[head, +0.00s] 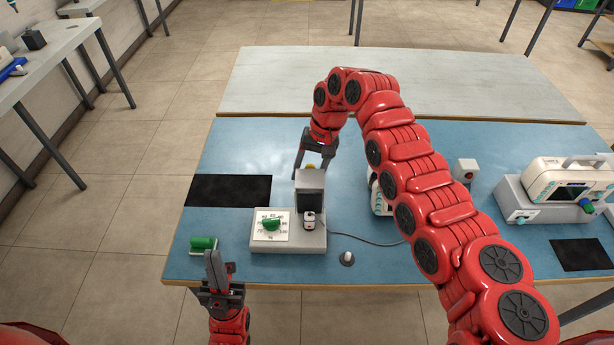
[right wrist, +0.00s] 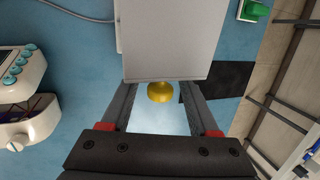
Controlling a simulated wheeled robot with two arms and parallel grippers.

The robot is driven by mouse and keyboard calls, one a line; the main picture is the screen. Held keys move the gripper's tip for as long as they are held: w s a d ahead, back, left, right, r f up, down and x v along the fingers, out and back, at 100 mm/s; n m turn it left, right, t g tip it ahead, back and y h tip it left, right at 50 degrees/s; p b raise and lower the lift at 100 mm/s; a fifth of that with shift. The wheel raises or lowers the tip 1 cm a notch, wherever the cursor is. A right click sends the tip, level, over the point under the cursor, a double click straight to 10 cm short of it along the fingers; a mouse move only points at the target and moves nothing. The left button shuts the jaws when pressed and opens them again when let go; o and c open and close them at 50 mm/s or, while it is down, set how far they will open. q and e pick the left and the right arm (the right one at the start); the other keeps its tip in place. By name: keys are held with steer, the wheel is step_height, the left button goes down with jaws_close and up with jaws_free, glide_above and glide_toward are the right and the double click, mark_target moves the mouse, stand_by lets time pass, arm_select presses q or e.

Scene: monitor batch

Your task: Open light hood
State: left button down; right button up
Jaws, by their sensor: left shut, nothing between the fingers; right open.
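The light hood (head: 311,178) is a grey box with a dark front face, standing on a pale base with a green dial. In the right wrist view the hood's flat grey side (right wrist: 165,40) fills the top centre, with a yellow knob (right wrist: 160,92) sticking out below its edge. My right gripper (head: 312,170) reaches over from behind the hood. It is open, with its fingers on either side of the yellow knob; I cannot tell whether they touch it. My left gripper (head: 215,264) is shut and empty at the table's front edge, left of the base.
A green-handled part (head: 203,243) lies just beyond my left gripper on the blue table (head: 240,145). A cable runs right from the base, near a small round switch (head: 347,258). A white monitor (head: 567,185) stands at the right. A black mat (head: 228,190) lies left of the hood.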

steer(key=v, duration=1.6)
steer(key=shift+p, duration=0.4)
